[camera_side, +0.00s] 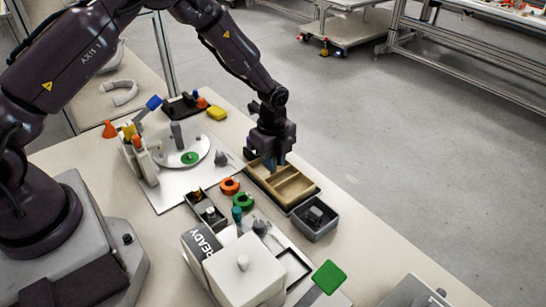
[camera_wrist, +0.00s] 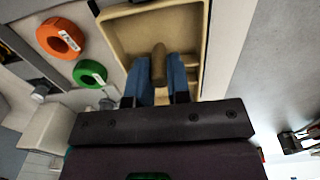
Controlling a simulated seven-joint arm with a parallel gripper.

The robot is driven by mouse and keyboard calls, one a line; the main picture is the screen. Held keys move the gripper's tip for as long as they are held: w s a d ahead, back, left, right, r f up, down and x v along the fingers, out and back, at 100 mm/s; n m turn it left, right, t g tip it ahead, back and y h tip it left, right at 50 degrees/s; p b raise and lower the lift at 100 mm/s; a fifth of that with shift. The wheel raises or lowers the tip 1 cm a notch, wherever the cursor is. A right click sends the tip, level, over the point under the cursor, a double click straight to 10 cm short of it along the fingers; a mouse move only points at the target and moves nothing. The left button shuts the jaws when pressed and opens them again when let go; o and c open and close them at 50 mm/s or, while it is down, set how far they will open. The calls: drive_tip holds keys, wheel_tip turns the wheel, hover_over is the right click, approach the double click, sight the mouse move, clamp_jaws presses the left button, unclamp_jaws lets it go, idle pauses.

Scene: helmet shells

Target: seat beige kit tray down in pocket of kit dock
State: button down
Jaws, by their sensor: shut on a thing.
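The beige kit tray (camera_side: 296,189) is an open, divided box near the table's right edge in the side view. It also shows in the wrist view (camera_wrist: 187,20). My gripper (camera_side: 270,165) is above the tray's far end. Its blue fingers (camera_wrist: 159,82) are shut on the tray's upright brownish grip post (camera_wrist: 158,62). The dark kit dock (camera_side: 305,201) shows as a thin border under and around the tray's near edges. The tray hides its pocket, and I cannot tell whether the tray rests fully down.
A grey bin (camera_side: 315,220) with a dark part stands close to the tray's near end. An orange ring (camera_side: 229,186) and a green ring (camera_side: 243,201) lie to the left. A white box (camera_side: 243,270) is at the front. The table edge runs close on the right.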

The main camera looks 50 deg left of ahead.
drive_tip(key=c, duration=1.1)
unclamp_jaws()
drive_tip(key=s+r+n+t, duration=0.1)
drive_tip(key=s+r+n, duration=0.1)
drive_tip(key=r, duration=0.8)
drive_tip(key=s+r+n, duration=0.2)
drive_tip(key=r, duration=0.9)
drive_tip(key=s+r+n+t, duration=0.1)
drive_tip(key=s+r+n, duration=0.2)
drive_tip(key=s, duration=0.4)
drive_tip(key=s+r+n+t, duration=0.2)
drive_tip(key=s+r+n, duration=0.2)
drive_tip(key=s+n, duration=0.2)
drive_tip(key=s+a+r+n+t, duration=0.1)
drive_tip(key=s+r+n, duration=0.2)
drive_tip(key=s+n, duration=0.2)
drive_tip(key=shift+s+r+t, duration=0.15)
drive_tip(key=shift+s, duration=0.7)
drive_tip(key=shift+s+r+t, duration=0.1)
drive_tip(key=shift+s+t, duration=0.05)
drive_tip(key=shift+s, duration=0.7)
